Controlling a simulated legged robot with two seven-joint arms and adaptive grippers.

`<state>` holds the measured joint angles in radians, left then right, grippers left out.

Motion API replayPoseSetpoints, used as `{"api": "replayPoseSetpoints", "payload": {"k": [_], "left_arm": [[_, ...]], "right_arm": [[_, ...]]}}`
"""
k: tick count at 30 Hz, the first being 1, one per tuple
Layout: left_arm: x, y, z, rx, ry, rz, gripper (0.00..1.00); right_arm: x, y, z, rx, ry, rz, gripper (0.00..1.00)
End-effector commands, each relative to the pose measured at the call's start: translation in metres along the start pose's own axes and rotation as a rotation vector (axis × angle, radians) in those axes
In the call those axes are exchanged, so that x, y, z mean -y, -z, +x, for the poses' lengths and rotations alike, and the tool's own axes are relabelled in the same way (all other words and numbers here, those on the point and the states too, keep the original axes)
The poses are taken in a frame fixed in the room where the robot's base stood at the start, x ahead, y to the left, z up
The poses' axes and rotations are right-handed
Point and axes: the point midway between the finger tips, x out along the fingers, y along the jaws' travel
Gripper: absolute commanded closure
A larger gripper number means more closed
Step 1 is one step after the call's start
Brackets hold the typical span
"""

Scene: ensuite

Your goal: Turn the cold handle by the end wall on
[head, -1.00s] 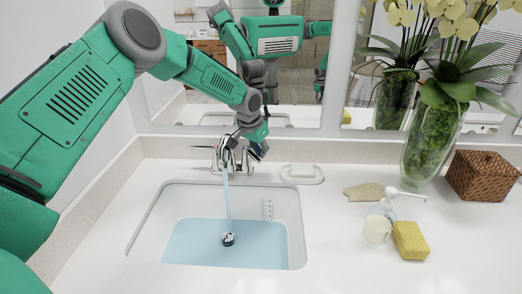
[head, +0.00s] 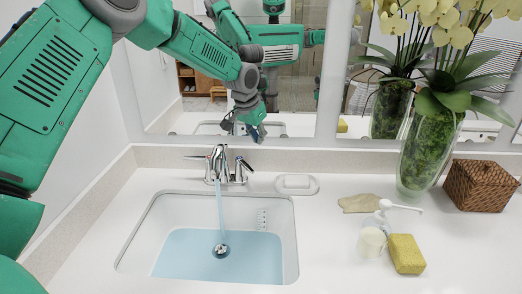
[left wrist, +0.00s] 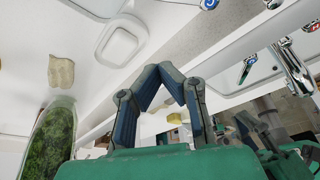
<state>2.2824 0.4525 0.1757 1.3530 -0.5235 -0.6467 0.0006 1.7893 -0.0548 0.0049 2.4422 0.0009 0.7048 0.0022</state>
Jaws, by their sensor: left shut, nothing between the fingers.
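A chrome faucet (head: 217,165) stands behind the sink, with water running from its spout. Its left handle (head: 196,158) points left toward the side wall. Its right handle (head: 242,164) has a blue mark and sits tilted at an angle; its blue top also shows at the upper edge of the left wrist view (left wrist: 208,4). My left gripper (head: 258,137) is shut and empty. It hangs above and to the right of the right handle, apart from it, close to the mirror. Its closed fingers show in the left wrist view (left wrist: 160,72). My right gripper is out of view.
The white sink (head: 128,250) holds bluish water. A white soap dish (head: 297,184) sits right of the faucet. A cloth (head: 358,203), pump bottle (head: 385,210), yellow sponge (head: 406,254), glass vase (head: 425,155) and wicker box (head: 482,185) stand farther right. The mirror (head: 300,110) is close behind.

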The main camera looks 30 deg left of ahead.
Motion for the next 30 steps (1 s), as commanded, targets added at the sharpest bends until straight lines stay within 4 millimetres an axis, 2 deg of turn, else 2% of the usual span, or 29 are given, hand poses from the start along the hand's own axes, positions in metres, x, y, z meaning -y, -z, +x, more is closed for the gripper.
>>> {"api": "replayPoseSetpoints", "payload": {"k": [5,8,13,18,24,30], "left_arm": [[0.001,-0.003,-0.001,-0.015,-0.014,-0.020,1.00],[-0.010,-0.008,0.017,-0.076,-0.052,-0.085,1.00],[-0.040,-0.023,0.061,-0.262,-0.170,-0.321,1.00],[-0.059,-0.044,0.084,-0.452,-0.285,-0.611,1.00],[-0.064,-0.084,0.084,-0.667,-0.388,-0.964,1.00],[-0.048,-0.140,0.059,-0.913,-0.457,-1.309,1.00]], "right_arm": [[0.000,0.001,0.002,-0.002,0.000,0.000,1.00],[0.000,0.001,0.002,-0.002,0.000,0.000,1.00],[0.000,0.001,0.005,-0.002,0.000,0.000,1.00],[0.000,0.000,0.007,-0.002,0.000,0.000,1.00],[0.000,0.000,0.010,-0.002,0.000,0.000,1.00],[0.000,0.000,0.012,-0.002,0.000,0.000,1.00]]}}
